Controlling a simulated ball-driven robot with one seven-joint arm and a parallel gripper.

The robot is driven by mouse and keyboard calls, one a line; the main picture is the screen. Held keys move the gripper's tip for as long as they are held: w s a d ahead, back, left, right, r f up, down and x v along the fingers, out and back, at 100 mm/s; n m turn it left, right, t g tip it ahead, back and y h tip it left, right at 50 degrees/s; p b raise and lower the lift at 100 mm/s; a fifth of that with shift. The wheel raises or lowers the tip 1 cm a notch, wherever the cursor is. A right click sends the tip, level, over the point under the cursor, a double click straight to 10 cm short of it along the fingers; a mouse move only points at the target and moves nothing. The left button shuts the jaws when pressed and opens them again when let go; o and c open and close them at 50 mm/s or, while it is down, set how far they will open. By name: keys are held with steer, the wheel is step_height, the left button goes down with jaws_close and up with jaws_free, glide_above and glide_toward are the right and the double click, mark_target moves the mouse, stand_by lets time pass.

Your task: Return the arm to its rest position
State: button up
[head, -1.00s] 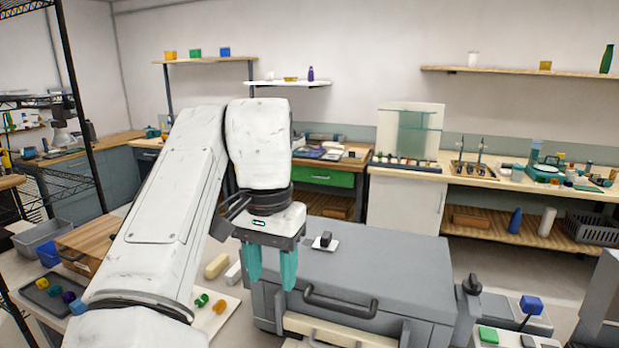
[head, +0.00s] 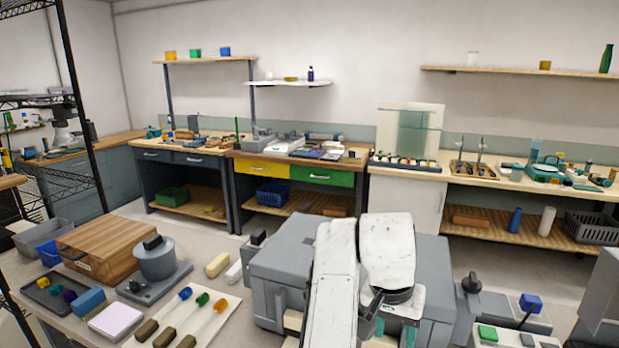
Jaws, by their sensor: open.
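My white arm now reaches over the grey chest at the lower middle of the head view. My gripper (head: 393,330) points down in front of the grey chest (head: 290,262), its teal fingers apart. Nothing shows between the fingers, though their lower ends are partly cut off or hidden by the arm. The arm covers the middle of the chest and its front handle.
On the near table at left are a white board (head: 225,325) with several dark-handled tools with coloured ends, a wooden box (head: 112,246) and a grey pot (head: 155,260). A small device with a blue block (head: 531,303) stands at right. Benches line the wall.

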steer(key=shift+n+t+h, duration=0.4)
steer(key=shift+n+h, duration=0.5)
steer(key=s+d+f, duration=0.4)
steer(key=d, duration=0.1)
steer(key=s+d+f, duration=0.5)
steer(key=d, duration=0.1)
steer(key=s+d+f, duration=0.4)
steer(key=d+f, duration=0.1)
steer(key=d, duration=0.1)
steer(key=shift+s+f, duration=0.15)
steer(key=shift+f, duration=0.05)
steer(key=s+a+f+n+y, duration=0.1)
steer(key=s+f, duration=0.2)
steer(key=s, duration=0.4)
steer(key=s+a+f+n+y, duration=0.1)
steer(key=s+a+f, duration=0.1)
steer(key=s, duration=0.6)
steer(key=s+a+f+n+g+y, duration=0.1)
steer(key=s+f, duration=0.2)
steer(key=s, duration=0.5)
steer(key=shift+a+f+y, duration=0.3)
steer(key=shift+a+y, duration=0.1)
